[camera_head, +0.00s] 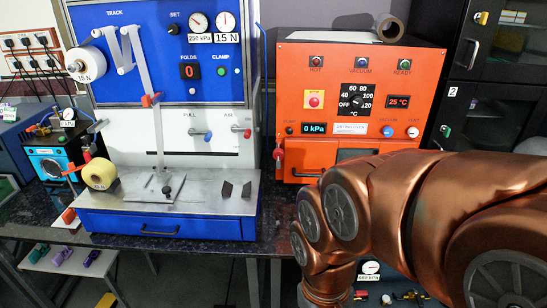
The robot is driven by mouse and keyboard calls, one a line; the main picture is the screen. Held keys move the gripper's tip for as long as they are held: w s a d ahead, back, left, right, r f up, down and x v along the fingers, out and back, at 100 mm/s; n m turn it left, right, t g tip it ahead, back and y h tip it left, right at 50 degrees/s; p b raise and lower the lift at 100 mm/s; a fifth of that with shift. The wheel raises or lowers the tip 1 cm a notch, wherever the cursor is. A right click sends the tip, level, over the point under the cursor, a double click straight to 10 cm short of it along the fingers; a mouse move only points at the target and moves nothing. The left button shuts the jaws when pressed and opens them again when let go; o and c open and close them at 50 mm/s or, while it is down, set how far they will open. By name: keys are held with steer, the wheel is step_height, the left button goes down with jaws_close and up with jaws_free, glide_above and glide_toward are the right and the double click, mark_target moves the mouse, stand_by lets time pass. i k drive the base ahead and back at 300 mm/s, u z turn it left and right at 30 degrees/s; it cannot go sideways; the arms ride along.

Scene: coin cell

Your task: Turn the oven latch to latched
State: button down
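The orange oven (322,95) stands right of centre on the bench, with a temperature dial (355,100) and a display reading 0 kPa. A small lever with a red end (278,154) sits at the oven's left front edge; it may be the latch, and I cannot tell its setting. A dark handle (303,172) is low on the oven front. My copper-coloured arm covers the lower right of the oven front and door. My gripper is not in view; the arm's visible end runs down past the bottom edge, below and in front of the oven.
A blue and white machine (120,130) with a metal bed stands left of the oven. A paper roll (390,29) lies on the oven top. Dark cabinets (495,100) stand at the right. A low shelf (75,262) with small coloured parts is at lower left.

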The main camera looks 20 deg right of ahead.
mark_target(278, 153)
steer(key=u, duration=0.1)
steer(key=k, duration=0.45)
steer(key=z, duration=0.9)
steer(key=i, duration=0.85)
steer(key=u, duration=1.85)
